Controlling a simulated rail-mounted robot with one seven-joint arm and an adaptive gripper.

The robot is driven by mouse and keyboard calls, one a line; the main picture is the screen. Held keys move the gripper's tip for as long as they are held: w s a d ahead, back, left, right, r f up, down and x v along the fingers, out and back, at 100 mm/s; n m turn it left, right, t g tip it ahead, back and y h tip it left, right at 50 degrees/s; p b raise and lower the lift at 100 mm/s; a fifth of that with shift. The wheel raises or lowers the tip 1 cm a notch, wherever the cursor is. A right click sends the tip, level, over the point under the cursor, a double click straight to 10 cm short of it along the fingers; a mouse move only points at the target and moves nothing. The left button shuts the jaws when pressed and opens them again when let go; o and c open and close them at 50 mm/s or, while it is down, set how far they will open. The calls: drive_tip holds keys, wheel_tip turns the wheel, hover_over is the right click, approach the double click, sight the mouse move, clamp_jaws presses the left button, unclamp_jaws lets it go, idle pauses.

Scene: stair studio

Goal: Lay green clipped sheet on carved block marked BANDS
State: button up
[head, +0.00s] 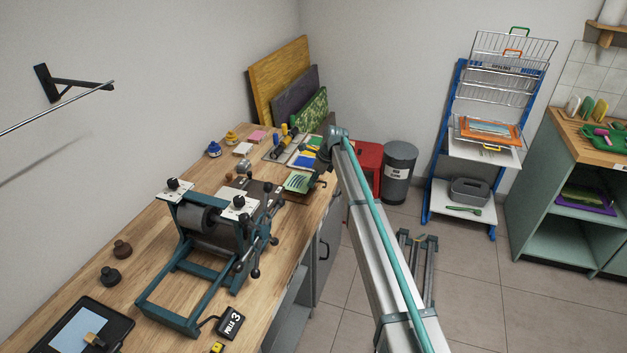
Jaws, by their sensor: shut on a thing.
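My gripper (317,177) is at the far right part of the wooden bench, at the end of my arm, its jaws small and dark. It is shut on the near right edge of a small green sheet (298,182) with dark curved stripes. The clip itself is too small to make out. The sheet looks roughly flat, close over the bench top; I cannot tell whether it touches what is beneath it. No BANDS marking is legible, and I cannot pick out the carved block; it may be under the sheet or hidden by my gripper.
A teal roller press (208,235) stands on the bench left of my gripper. A tray (270,155) with rollers and colored pads lie behind the sheet. Boards (280,78) lean on the wall. A red cabinet (369,165), grey bin (399,168) and blue rack (452,150) stand to the right.

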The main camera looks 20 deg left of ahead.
drive_tip(key=o, duration=0.9)
drive_tip(key=shift+r, duration=0.15)
drive_tip(key=shift+r+p, duration=1.7)
drive_tip(key=shift+r, duration=2.2)
drive_tip(key=shift+d+f, duration=0.1)
